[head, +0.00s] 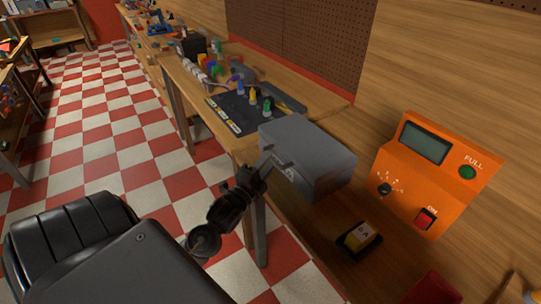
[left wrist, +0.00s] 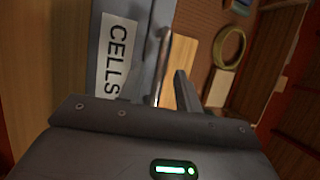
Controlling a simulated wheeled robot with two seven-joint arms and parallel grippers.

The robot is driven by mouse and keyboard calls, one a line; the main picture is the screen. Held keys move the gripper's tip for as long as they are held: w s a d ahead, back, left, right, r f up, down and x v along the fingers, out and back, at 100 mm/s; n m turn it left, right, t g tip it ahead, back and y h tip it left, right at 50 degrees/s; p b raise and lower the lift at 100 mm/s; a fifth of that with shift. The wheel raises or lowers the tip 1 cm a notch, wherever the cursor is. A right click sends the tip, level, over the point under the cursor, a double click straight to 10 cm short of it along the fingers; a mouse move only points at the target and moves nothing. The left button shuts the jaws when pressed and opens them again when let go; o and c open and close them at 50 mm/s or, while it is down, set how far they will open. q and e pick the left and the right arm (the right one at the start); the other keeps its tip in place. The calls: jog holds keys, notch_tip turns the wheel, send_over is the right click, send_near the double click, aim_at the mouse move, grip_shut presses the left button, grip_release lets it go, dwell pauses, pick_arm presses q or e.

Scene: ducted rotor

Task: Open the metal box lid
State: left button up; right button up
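The grey metal box (head: 305,146) stands on the wooden bench with its lid down. In the left wrist view its side (left wrist: 138,20) fills the upper left and carries a white "CELLS" label (left wrist: 115,55). My left gripper (head: 275,160) is at the box's near left side, close to the label and the lid edge. Its fingers look spread, with nothing seen held between them. In the left wrist view the fingers (left wrist: 172,88) show beside the box's side; whether they touch it I cannot tell. My right gripper is not in view.
An orange tester (head: 430,170) with a screen and red switch stands right of the box. A small yellow-and-black block (head: 359,238) lies on the bench in front. A dark mat (head: 235,112) with colored pieces lies behind the box. Checkered floor is open at left.

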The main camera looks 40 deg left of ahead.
pick_arm(q)
jog(key=shift+w+a+r, duration=0.1)
jog(key=shift+w+r, duration=0.1)
jog(key=shift+w, duration=0.9)
grip_shut()
